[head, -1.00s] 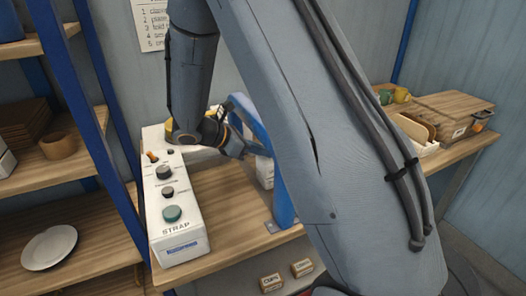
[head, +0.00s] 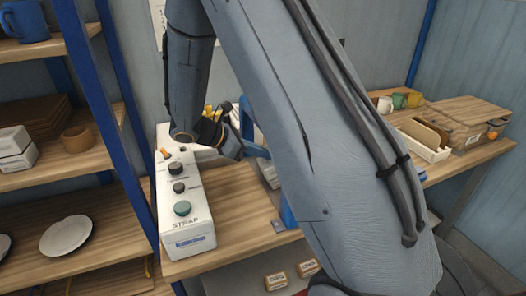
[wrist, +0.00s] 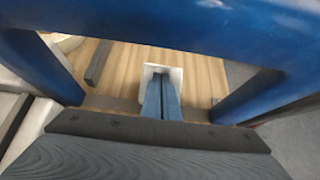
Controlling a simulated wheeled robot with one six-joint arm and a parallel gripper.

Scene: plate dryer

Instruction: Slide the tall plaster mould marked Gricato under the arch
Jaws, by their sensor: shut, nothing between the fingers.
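In the wrist view, my gripper (wrist: 161,84) is shut and empty, its fingers pointing away from the camera beneath the crossbar of the blue arch (wrist: 170,25). A pale white block (wrist: 176,73), perhaps the plaster mould, lies at the fingertips, partly hidden by them; I cannot tell whether they touch it. No Gricato marking is readable. In the head view, the blue arch (head: 248,127) is mostly hidden behind my arm. A whitish object (head: 269,174) shows beside it, largely covered. My fingers are not clear there.
A white control box (head: 188,220) marked STRAP, with knobs and a green button, stands left of the arch. Shelves with a white plate (head: 66,240) stand further left. A white tray (head: 424,146) and a wooden box (head: 466,122) are at the right. Two small boxes (head: 276,281) sit below.

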